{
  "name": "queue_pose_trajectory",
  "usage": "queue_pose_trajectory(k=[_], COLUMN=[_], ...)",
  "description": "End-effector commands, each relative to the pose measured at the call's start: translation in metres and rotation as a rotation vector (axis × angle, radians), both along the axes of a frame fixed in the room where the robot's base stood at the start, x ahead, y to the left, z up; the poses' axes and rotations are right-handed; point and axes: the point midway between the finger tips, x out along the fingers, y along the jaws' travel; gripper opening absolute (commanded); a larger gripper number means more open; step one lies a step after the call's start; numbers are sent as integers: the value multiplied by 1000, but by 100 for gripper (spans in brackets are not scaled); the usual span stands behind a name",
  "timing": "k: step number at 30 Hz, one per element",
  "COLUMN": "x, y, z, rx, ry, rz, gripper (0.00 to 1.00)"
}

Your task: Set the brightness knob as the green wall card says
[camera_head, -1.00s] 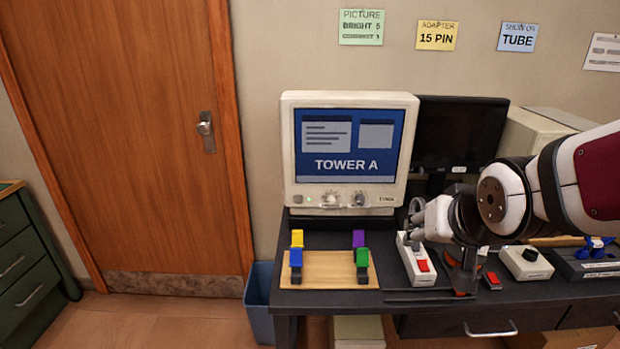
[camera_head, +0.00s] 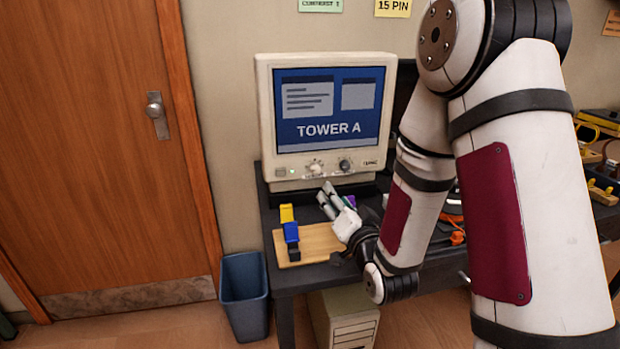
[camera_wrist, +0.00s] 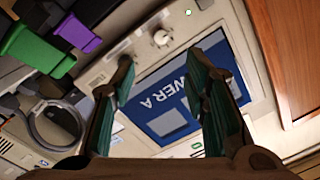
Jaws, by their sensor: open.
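The green wall card (camera_head: 320,5) is cut off by the top of the head view; only its lower line, which seems to read CONTRAST 1, shows. The cream monitor (camera_head: 262,115) stands on the desk with TOWER A on its blue screen. Below the screen are a light knob (camera_head: 315,167) and a dark knob (camera_head: 345,164); I cannot read which is brightness. The light knob (camera_wrist: 161,37) also shows in the wrist view, beyond the fingertips. My gripper (camera_head: 330,198) is open and empty, below and in front of the knobs. One finger largely hides the dark knob in the wrist view.
A blue bin (camera_head: 244,292) stands left of the desk. My arm hides much of the desk's right part. A door (camera_head: 85,130) is at left.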

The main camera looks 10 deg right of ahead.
Motion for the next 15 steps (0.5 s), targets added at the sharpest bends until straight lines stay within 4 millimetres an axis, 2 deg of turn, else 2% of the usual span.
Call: queue_pose_trajectory(k=[5, 15], x=[15, 79], y=[1, 5], z=[1, 1], rx=[2, 1], ry=[-6, -8], rz=[0, 1], gripper=[41, 41])
